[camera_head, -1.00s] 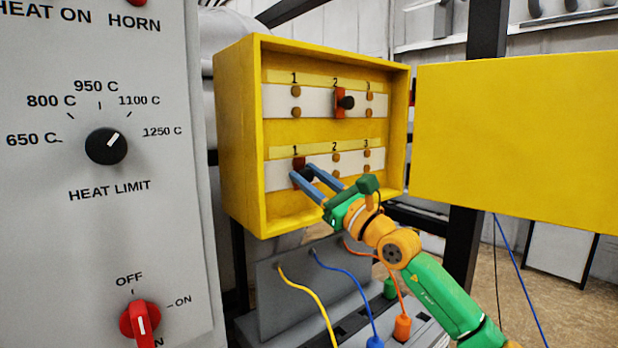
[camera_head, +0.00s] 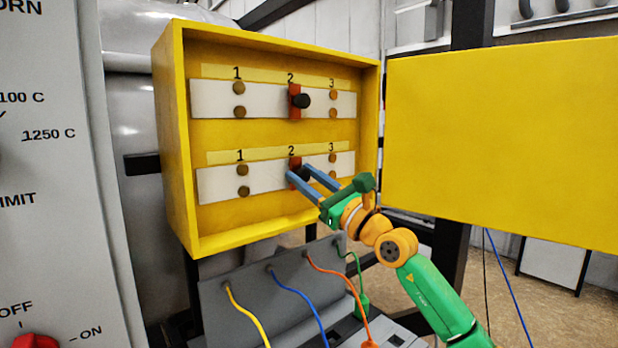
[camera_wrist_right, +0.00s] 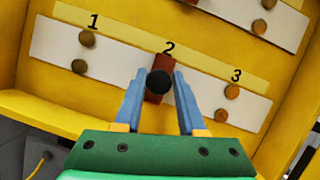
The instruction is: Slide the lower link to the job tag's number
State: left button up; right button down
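The lower link, a red bar (camera_head: 294,163) with a black knob, sits at position 2 on the lower white strip (camera_head: 218,184) inside the yellow box. It also shows in the right wrist view (camera_wrist_right: 158,92) under the numeral 2. My right gripper (camera_head: 300,172) has its blue fingers either side of the black knob (camera_wrist_right: 158,82), close against it. The upper link (camera_head: 294,101) stands at position 2 on the upper strip. No job tag is legible in these views. My left gripper is not in view.
The yellow box (camera_head: 172,150) has raised side walls, and its yellow door (camera_head: 500,140) stands open at the right. A grey control panel (camera_head: 60,200) is at the left. Yellow, blue, orange and green cables (camera_head: 300,295) hang below the box.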

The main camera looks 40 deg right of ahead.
jog(key=c, duration=0.6)
grip_release()
jog(key=shift+o, duration=0.3)
jog(key=shift+w+a, duration=0.1)
jog(key=shift+w, duration=0.05)
jog(key=b+v, duration=0.6)
jog(key=v, duration=0.1)
jog(key=shift+r, duration=0.1)
